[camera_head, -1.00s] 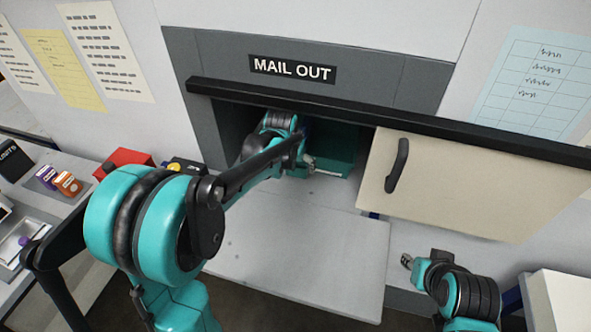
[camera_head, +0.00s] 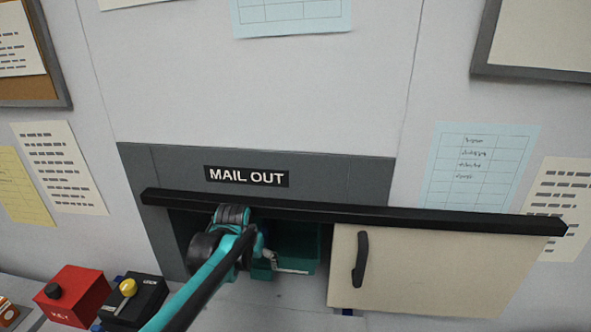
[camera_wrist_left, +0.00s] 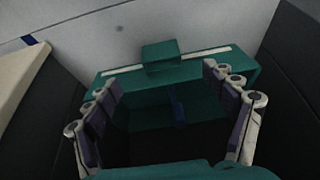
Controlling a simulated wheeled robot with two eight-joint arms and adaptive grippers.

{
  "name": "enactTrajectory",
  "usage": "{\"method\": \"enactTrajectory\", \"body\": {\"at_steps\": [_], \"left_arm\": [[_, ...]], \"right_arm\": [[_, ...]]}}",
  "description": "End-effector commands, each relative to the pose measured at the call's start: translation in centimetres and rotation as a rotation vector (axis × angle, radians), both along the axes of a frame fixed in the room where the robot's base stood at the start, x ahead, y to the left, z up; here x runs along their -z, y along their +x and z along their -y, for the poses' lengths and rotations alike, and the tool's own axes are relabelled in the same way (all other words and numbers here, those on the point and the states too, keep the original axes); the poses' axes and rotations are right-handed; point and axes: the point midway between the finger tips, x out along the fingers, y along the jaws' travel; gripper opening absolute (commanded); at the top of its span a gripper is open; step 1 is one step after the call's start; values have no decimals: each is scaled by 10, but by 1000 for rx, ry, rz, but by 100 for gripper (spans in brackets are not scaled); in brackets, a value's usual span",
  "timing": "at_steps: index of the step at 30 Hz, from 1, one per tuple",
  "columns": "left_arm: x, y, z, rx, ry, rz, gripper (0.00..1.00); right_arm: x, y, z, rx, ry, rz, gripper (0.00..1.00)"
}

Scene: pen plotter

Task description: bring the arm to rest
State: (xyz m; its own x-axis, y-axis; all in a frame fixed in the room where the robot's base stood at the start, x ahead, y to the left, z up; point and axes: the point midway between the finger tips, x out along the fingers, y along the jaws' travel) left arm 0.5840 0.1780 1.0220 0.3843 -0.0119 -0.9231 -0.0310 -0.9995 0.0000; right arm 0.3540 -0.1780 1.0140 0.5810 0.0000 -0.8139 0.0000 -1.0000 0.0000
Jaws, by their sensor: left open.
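My left arm reaches into the opening under the MAIL OUT sign (camera_head: 246,177). Its gripper (camera_head: 270,262) is inside the opening, partly hidden by my own arm. In the left wrist view the gripper (camera_wrist_left: 160,84) is open, with its two fingers apart and nothing between the tips that I can see held. A teal box (camera_head: 297,243) stands inside the opening beside the gripper. The teal box (camera_wrist_left: 112,83) also shows in the wrist view just beyond the fingers, with a small block on its top edge. Whether the fingers touch it I cannot tell. My right gripper is out of view.
A cream sliding door (camera_head: 425,265) with a black handle (camera_head: 360,259) stands at the right of the opening. A black rail (camera_head: 400,217) runs above it. A red box (camera_head: 74,296) and a black box with a yellow knob (camera_head: 135,300) stand at lower left.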

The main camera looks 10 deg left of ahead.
Motion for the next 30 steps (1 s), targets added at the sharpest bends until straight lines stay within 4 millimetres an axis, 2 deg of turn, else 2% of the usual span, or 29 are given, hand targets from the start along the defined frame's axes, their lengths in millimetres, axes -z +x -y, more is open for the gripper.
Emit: {"method": "enactTrajectory", "body": {"at_steps": [2,5,9,15,18,21,24,30], "left_arm": [[-5,-11,0,-1,0,9,84],[-16,-39,0,-5,0,32,84],[-27,-94,0,-12,0,81,84],[-21,-168,0,-21,-1,153,84],[-12,-196,0,-24,-2,183,84],[-2,-215,0,-28,-3,206,84],[4,-226,0,-30,-3,219,84],[7,-231,0,-31,-4,227,84]], "right_arm": [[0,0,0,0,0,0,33],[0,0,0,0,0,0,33],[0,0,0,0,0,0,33],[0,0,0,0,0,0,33],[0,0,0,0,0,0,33],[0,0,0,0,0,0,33],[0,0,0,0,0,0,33],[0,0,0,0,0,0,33]]}}
